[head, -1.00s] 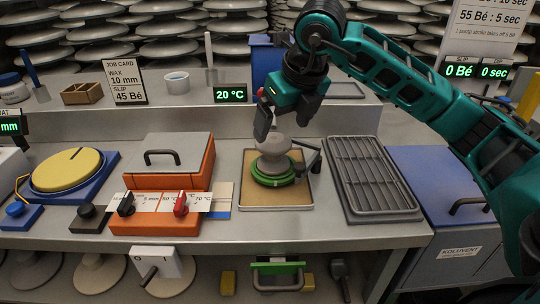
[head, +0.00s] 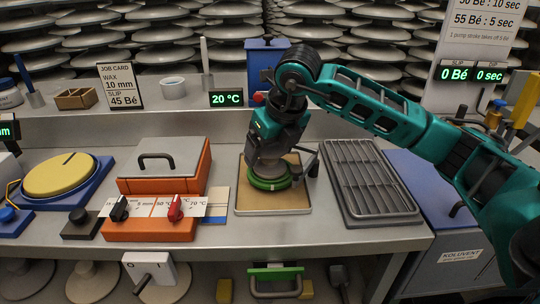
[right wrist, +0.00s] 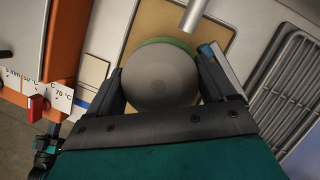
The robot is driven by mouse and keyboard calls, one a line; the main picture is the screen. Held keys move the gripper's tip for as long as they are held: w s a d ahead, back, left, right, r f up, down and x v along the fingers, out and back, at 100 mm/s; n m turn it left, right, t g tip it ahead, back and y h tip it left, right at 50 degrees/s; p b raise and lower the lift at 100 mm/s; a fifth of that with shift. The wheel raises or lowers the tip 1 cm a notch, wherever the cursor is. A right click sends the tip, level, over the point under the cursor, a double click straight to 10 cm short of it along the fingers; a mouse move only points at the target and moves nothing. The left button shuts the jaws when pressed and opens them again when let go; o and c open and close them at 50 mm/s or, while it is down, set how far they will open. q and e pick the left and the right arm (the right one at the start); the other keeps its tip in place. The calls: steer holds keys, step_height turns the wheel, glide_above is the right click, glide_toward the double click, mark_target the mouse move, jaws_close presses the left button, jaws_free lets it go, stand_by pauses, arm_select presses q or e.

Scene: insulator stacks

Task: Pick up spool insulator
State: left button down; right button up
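The grey spool insulator (head: 268,177) stands upright on a green ring (head: 270,184) in a shallow tray with a tan bottom (head: 244,203). My right gripper (head: 268,165) is lowered over it and hides most of it in the head view. In the right wrist view the round grey top of the insulator (right wrist: 160,75) lies between the two widely parted fingers of my right gripper (right wrist: 160,82). Whether the fingers touch its sides is hard to tell. My left gripper is not in view.
An orange box with a grey lid (head: 165,165) stands left of the tray. A slatted grey rack (head: 368,180) is close on the right. A dark handle-like part (head: 330,155) is beside the insulator. A raised shelf (head: 120,122) runs behind.

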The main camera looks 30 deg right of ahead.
steer(key=c, duration=0.7)
steer(key=shift+r, duration=0.1)
steer(key=shift+c, duration=1.3)
steer(key=shift+r, duration=0.1)
